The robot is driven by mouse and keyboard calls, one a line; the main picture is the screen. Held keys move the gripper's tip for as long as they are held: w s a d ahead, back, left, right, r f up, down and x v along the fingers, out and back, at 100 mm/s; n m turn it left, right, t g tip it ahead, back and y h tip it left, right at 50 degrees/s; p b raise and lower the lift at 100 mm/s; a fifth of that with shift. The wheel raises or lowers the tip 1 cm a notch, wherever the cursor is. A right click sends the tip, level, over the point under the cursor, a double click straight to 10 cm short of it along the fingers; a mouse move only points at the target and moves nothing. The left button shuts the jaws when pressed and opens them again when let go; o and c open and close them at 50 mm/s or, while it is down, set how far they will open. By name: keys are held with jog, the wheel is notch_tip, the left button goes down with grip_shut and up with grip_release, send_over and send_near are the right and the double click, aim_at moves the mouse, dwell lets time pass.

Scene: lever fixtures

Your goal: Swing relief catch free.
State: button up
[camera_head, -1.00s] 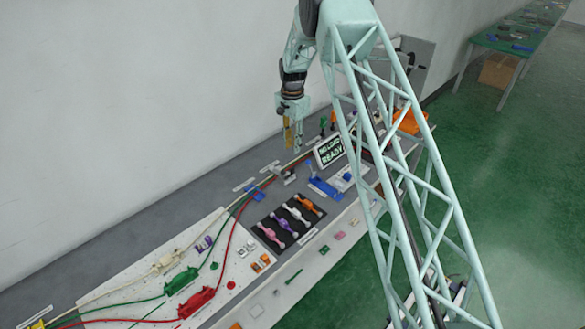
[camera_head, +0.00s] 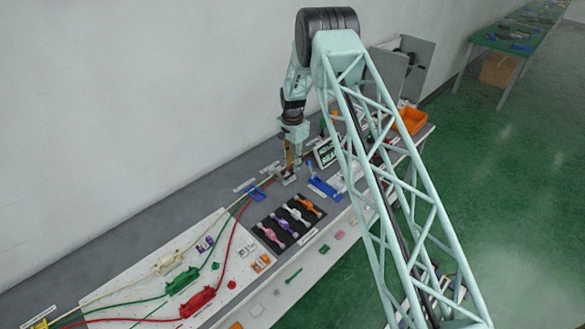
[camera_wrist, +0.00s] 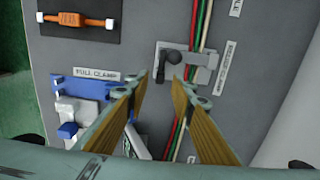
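A blue and white pull clamp (camera_wrist: 85,98) lies to the left in the wrist view, below an orange handle (camera_wrist: 72,20). Several coloured handles sit on a black panel (camera_head: 283,232) nearer the front.

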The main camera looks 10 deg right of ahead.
jog(key=shift+f, duration=1.3)
grip_shut()
